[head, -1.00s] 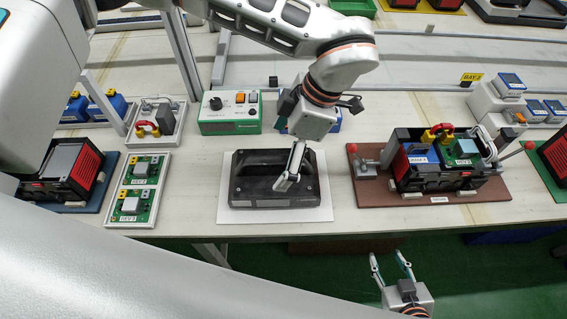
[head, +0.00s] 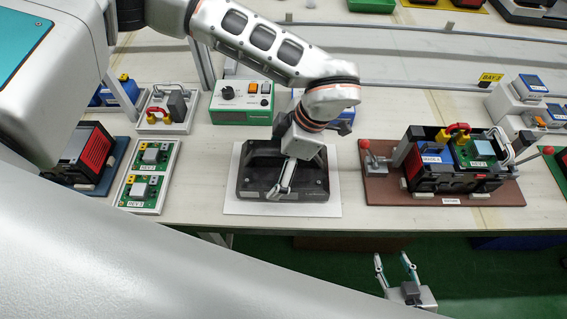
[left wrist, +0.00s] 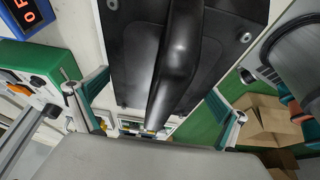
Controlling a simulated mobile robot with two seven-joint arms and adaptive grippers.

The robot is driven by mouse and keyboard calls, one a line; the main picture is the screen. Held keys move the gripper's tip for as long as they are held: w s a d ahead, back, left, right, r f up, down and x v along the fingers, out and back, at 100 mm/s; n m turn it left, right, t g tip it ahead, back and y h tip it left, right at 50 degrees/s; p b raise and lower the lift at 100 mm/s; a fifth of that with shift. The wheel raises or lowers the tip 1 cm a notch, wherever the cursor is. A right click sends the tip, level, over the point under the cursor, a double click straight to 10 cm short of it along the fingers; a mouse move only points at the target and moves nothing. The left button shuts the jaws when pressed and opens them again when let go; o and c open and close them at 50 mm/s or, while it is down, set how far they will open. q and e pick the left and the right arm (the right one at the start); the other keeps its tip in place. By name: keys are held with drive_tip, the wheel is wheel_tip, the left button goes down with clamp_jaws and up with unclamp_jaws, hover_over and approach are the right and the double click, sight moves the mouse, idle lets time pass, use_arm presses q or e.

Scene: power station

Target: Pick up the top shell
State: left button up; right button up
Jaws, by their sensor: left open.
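The top shell (head: 312,184) is a black, roughly rectangular casing with a raised handle bar. It lies flat on a white mat (head: 236,205) at the middle of the bench. My left gripper (head: 281,188) is over the shell, pointing down. In the left wrist view the shell (left wrist: 216,45) fills the upper middle, and its handle (left wrist: 178,60) runs between the open left fingers (left wrist: 160,108), with no clear contact. My right gripper (head: 392,264) is open and empty, low in front of the bench edge.
A green-and-white control box (head: 241,102) stands behind the shell. A brown board (head: 440,188) with an open black unit is to the right. A tray of green circuit boards (head: 148,178) is to the left. Bare bench shows around the mat.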

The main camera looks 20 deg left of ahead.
use_arm(q)
drive_tip(key=shift+f, duration=0.25)
idle(0.4)
drive_tip(key=c, duration=1.3)
drive_tip(key=shift+o, duration=0.2)
